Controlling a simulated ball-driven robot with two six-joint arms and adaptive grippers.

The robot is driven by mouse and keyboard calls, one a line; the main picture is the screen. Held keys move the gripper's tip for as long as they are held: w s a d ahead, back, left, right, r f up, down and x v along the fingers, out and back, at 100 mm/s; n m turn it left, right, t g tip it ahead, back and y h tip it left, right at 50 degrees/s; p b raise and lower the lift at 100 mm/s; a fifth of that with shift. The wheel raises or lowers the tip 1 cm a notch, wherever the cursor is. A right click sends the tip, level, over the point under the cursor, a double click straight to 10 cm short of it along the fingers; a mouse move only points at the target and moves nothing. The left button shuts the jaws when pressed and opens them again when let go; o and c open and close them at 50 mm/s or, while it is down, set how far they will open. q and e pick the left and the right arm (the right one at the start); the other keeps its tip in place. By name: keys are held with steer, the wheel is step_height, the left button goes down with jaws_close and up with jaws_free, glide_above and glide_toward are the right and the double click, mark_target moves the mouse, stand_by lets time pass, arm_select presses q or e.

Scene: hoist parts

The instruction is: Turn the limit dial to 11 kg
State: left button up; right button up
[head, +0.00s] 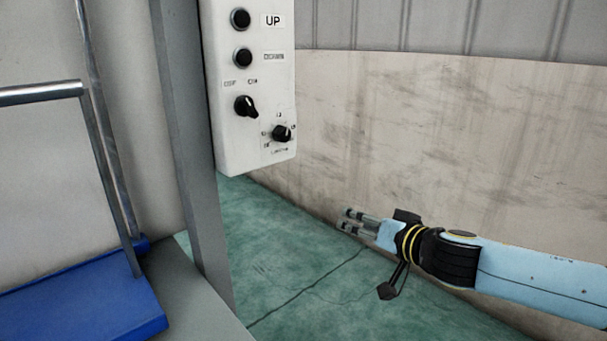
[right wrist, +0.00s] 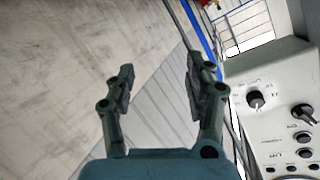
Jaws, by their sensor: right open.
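The limit dial (head: 281,133) is a small black knob at the lower right of a white control box (head: 228,150), with a ring of small marks around it too small to read. In the right wrist view the dial (right wrist: 255,99) shows at the right, on the box face. My right gripper (head: 345,221) is below and to the right of the box in the head view, apart from it. In the right wrist view its two fingers (right wrist: 158,85) are spread with nothing between them. My left gripper is not in view.
Above the dial on the box are a larger black switch knob (head: 246,106), a button marked UP (head: 240,18) and a second button (head: 242,57). A grey post (head: 190,130) stands left of the box. A blue platform (head: 85,305) with metal rails is at lower left.

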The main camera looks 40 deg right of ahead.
steer(key=w+a+r+t+y, duration=0.1)
steer(key=w+a+r+t, duration=0.15)
steer(key=r, duration=0.55)
steer(key=y, duration=0.2)
glide_toward(286, 136)
steer(key=shift+m+t, duration=0.4)
steer(key=shift+t, duration=0.05)
steer(key=w, duration=0.2)
steer(key=w+b, duration=0.1)
steer(key=w, duration=0.2)
steer(key=w+f, duration=0.1)
steer(key=w, duration=0.1)
steer(key=shift+w+a, duration=0.2)
steer(key=shift+w+a+r+b, duration=0.15)
steer(key=shift+w+b, duration=0.35)
steer(key=shift+w, duration=0.25)
steer(key=shift+c, duration=0.2)
jaws_close()
